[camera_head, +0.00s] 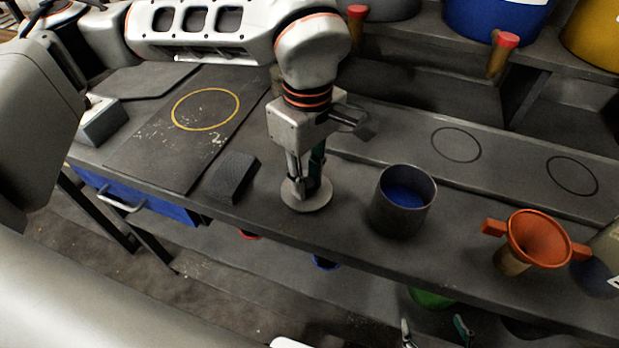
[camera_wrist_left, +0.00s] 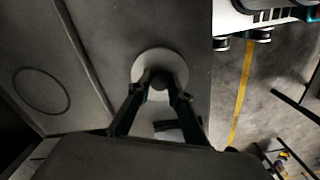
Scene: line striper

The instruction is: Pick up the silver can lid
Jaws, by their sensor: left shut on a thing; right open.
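The silver can lid (camera_head: 308,206) is a pale grey disc near the front edge of the dark bench. It lies flat, and I cannot tell whether it touches the bench top. My left gripper (camera_head: 305,184) points down over it and is shut on its central knob. In the left wrist view the lid (camera_wrist_left: 160,58) shows as a round disc, with the left fingertips (camera_wrist_left: 161,84) on either side of the dark knob. My right gripper (camera_head: 434,327) is open and empty at the bottom of the head view, in front of the bench.
A dark block (camera_head: 237,177) lies left of the lid. An open can with blue contents (camera_head: 402,207) stands to its right, then an orange funnel (camera_head: 539,240). A dark board with a yellow ring (camera_head: 206,109) lies at the left. A rear ledge bears two dark rings (camera_head: 456,145).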

